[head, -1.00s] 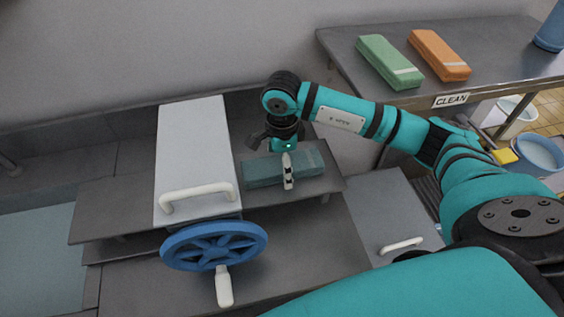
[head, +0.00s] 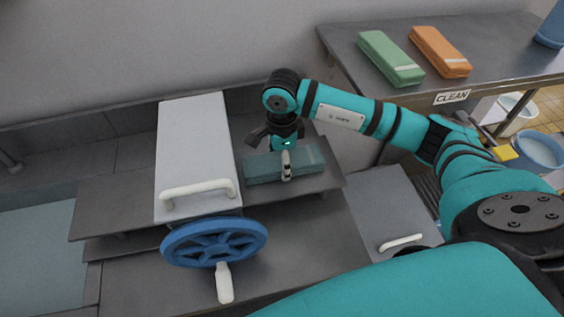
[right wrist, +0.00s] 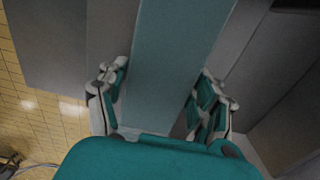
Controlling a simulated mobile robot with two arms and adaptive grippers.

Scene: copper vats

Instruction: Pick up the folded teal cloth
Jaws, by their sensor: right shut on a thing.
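The folded teal cloth (head: 258,169) lies along the grey metal shelf to the right of the white-grey box in the head view. My right gripper (head: 286,167) comes down over it from above, with its fingers on either side, shut on the cloth. In the right wrist view the cloth (right wrist: 168,60) runs as a broad teal strip between the two fingers (right wrist: 158,100). I cannot tell whether its underside touches the shelf. My left gripper is not in view.
A pale grey box (head: 194,145) with a white handle stands left of the cloth. A blue handwheel (head: 214,243) is in front. A green folded cloth (head: 388,60) and an orange one (head: 440,50) lie on the back table (head: 350,45) with a CLEAN label (head: 452,97).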

